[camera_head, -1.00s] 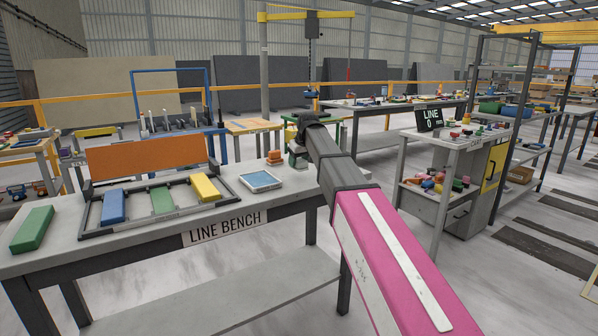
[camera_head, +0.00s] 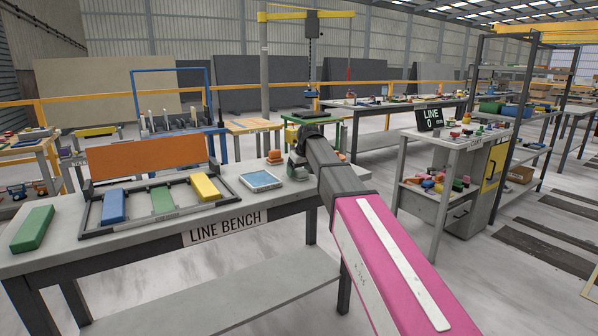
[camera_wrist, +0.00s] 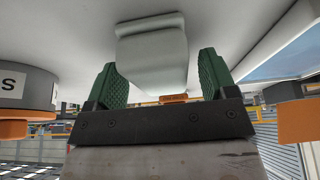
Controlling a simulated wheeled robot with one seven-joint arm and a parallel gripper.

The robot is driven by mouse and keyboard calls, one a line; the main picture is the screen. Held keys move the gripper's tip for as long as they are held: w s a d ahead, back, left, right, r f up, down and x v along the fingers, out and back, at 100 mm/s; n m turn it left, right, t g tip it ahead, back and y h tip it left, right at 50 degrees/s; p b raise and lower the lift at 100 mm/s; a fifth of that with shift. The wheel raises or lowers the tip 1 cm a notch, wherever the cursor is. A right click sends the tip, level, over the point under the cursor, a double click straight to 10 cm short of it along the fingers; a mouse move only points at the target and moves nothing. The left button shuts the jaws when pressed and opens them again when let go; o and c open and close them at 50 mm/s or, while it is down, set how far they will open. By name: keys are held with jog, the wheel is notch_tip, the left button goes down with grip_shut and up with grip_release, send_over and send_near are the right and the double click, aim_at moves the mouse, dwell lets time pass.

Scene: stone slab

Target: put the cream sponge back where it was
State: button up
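In the wrist view a pale grey-white block (camera_wrist: 152,52), which looks like the cream sponge, stands against the bench top between the two green fingers of my gripper (camera_wrist: 164,72). The fingers are spread, with a visible gap on the block's right side; contact on its left is unclear. In the head view my gripper (camera_head: 297,160) is low over the right end of the line bench (camera_head: 262,212). It is small and partly hidden by my arm there, and the block cannot be made out clearly.
A blue-screened tablet (camera_head: 261,181) lies nearby. A dark frame (camera_head: 98,233) holds blue (camera_head: 113,206), green (camera_head: 162,200) and yellow (camera_head: 205,186) blocks. Another green block (camera_head: 33,228) lies at the left end.

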jog(key=v, duration=1.2)
jog(key=shift+r, duration=0.2)
